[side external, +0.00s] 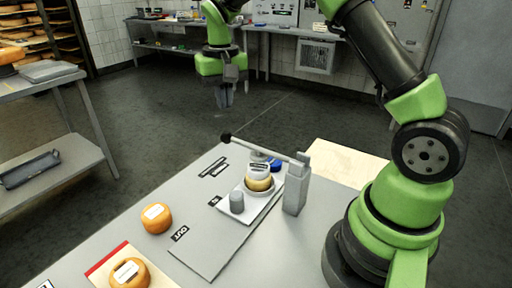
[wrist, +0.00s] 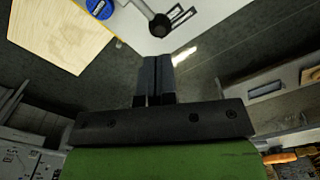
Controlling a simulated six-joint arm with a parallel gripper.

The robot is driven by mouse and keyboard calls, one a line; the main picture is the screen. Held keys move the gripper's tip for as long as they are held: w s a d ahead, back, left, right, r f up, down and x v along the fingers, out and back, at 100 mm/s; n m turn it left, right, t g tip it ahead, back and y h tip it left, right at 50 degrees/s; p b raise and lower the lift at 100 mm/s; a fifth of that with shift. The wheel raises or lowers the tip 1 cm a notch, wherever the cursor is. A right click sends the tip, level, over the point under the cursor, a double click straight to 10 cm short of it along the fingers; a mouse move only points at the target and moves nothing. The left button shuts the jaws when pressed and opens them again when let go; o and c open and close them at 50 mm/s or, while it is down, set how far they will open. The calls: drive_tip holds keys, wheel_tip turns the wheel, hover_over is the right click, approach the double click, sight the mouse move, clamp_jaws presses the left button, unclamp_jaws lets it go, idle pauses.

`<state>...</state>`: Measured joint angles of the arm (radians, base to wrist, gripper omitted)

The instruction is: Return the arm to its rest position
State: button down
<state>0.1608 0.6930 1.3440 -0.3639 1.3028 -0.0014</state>
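My gripper (side external: 223,98) hangs in the air beyond the far edge of the table, fingers pointing down, apart from everything. In the wrist view its two fingers (wrist: 158,78) lie side by side with nothing between them. A pale yellow cheese wheel (side external: 258,183) with a white top sits on a white tray (side external: 262,209) under the lever of a grey press (side external: 296,190). The press lever reaches left to a black knob (side external: 226,138), which also shows in the wrist view (wrist: 160,25). An orange cheese wheel (side external: 156,218) with a pale label stands on the grey table (side external: 215,228).
Another labelled orange wheel (side external: 130,273) is on a red-edged board (side external: 101,268). A grey cylinder (side external: 237,203) stands on the tray. A blue item (side external: 275,165) is behind the press. A wooden board (side external: 345,161) lies at right. Open floor surrounds my gripper.

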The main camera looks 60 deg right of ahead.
drive_tip(key=shift+r, duration=0.35)
drive_tip(key=shift+r, duration=0.1)
drive_tip(key=s+a+r+n+t, duration=0.1)
drive_tip(key=s+a+r+t, duration=0.35)
drive_tip(key=s+r, duration=0.6)
drive_tip(key=s+a+n+t+y, duration=0.1)
drive_tip(key=s+a, duration=0.3)
drive_tip(key=s, duration=0.8)
drive_tip(key=shift+t+y, duration=0.5)
drive_tip(key=shift+t, duration=0.35)
drive_tip(key=shift+s+a, duration=0.1)
